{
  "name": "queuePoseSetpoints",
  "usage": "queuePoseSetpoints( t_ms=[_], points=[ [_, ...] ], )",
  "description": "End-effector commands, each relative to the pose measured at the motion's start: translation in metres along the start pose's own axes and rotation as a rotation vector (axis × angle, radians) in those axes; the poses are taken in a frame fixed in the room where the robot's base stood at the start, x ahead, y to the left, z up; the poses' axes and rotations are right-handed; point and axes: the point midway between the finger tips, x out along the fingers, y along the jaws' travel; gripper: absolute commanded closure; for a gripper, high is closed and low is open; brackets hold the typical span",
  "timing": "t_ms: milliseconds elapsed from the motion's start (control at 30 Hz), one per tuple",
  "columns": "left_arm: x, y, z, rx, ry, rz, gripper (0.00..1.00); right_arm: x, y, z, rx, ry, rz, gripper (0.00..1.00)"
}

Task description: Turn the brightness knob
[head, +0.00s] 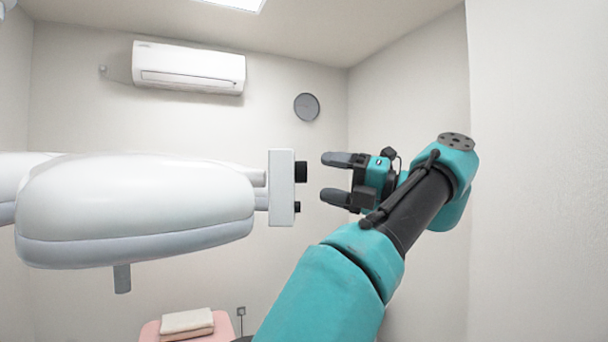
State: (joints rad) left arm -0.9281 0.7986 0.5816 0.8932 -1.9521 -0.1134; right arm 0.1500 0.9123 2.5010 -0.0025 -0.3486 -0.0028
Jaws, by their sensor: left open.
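A white box-like panel (281,188) sits at the right end of a big white lamp-like housing (135,210). Two black knobs stick out from its right face: a larger upper knob (301,171) and a smaller lower knob (297,207). I cannot read any label that tells which is the brightness knob. My left gripper (324,177) is open and empty, just right of the panel, with its fingers pointing left. Its fingertips lie one above and one below the upper knob's height, with a visible gap between them and the knobs. My right gripper is not in view.
A pink surface with folded towels (187,321) is low at the bottom. A white air conditioner (189,67) and a round grey clock-like disc (306,107) are on the back wall. A plain wall (535,170) closes off the right side.

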Motion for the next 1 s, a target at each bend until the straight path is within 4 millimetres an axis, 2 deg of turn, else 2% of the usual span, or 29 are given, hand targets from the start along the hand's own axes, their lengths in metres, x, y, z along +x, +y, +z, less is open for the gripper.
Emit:
queuePoseSetpoints(
  t_ms=[133, 300, 667, 1000],
  points=[
    [0.018, 0.000, 0.002, -0.001, -0.009, -0.005, 0.31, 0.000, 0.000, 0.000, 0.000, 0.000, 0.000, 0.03],
    [0.030, 0.000, 0.004, -0.002, -0.016, -0.008, 0.31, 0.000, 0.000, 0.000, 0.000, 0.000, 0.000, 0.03],
    [0.033, 0.000, 0.004, -0.003, -0.019, -0.009, 0.31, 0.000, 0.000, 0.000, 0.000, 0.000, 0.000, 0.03],
    [0.033, 0.000, 0.004, -0.003, -0.018, -0.009, 0.64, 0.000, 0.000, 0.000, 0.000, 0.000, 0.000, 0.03]
  ],
)
